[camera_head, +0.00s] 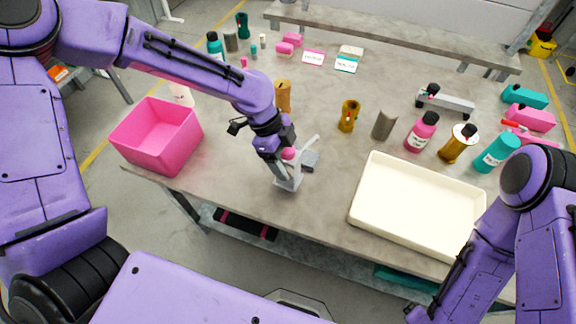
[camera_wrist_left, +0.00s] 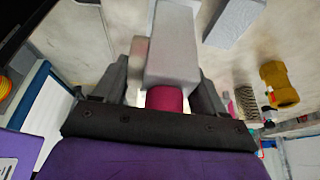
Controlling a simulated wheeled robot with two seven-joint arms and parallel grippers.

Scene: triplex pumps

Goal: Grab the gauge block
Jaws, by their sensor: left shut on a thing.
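My left gripper (camera_head: 290,182) is over the front middle of the table, pointing down. In the left wrist view its fingers (camera_wrist_left: 165,85) are shut on a pale grey gauge block (camera_wrist_left: 172,45) with a magenta round part (camera_wrist_left: 165,98) at its near end. In the head view the magenta part (camera_head: 289,153) shows at the gripper, whose fingers hide most of the block. I cannot tell whether the block touches the table. A second grey block (camera_head: 310,160) is just right of the gripper and also shows in the left wrist view (camera_wrist_left: 234,20). My right gripper is out of view.
A pink bin (camera_head: 158,135) stands at the table's left end. A cream tray (camera_head: 372,212) lies at the front right.

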